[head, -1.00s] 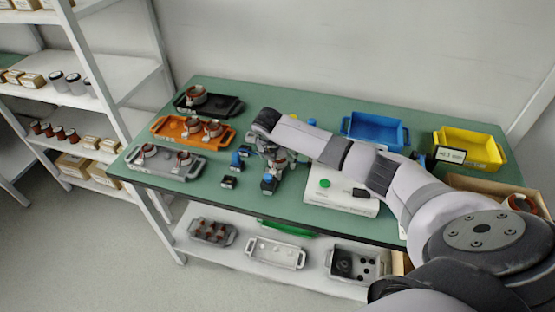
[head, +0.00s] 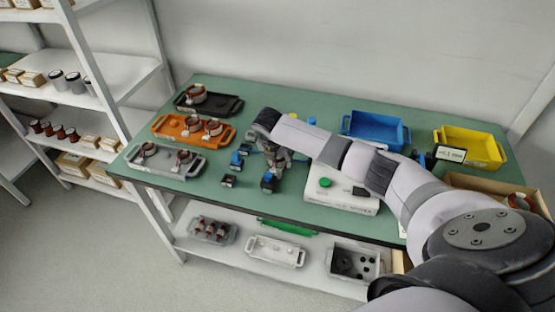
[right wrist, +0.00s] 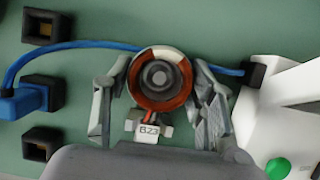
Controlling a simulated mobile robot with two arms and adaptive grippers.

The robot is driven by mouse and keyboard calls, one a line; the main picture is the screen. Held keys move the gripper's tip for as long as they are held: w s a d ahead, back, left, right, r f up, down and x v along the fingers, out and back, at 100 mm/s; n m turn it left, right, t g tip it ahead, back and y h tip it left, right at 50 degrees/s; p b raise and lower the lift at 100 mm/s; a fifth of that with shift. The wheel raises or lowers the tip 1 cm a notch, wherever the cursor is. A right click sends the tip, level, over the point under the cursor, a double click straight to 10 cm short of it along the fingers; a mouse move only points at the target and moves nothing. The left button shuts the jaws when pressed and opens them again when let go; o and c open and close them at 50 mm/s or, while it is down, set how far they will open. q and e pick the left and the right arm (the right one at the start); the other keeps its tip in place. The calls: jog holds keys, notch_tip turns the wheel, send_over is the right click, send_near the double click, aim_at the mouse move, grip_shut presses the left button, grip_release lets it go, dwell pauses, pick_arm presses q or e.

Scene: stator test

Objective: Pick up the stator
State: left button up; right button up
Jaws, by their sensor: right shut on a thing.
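The stator (right wrist: 160,79) shows in the right wrist view as a copper and cream ring around a grey core, with a white tag reading B23 below it. My right gripper (right wrist: 160,95) has one finger on each side of the ring and is shut on it. In the head view my right gripper (head: 277,160) is over the middle of the green table (head: 310,225), and the arm covers much of the stator. I cannot tell whether the stator touches the table. My left gripper is not in view.
A white box (head: 342,196) with a green button (head: 325,182) stands close to the right of the gripper. Small black blocks (head: 229,181) and a blue plug (right wrist: 22,103) with cable lie to its left. Trays (head: 168,160) with other stators stand at the left.

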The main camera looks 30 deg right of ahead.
jog(key=shift+r, duration=0.1)
jog(key=c, duration=0.4)
jog(key=shift+w, duration=0.1)
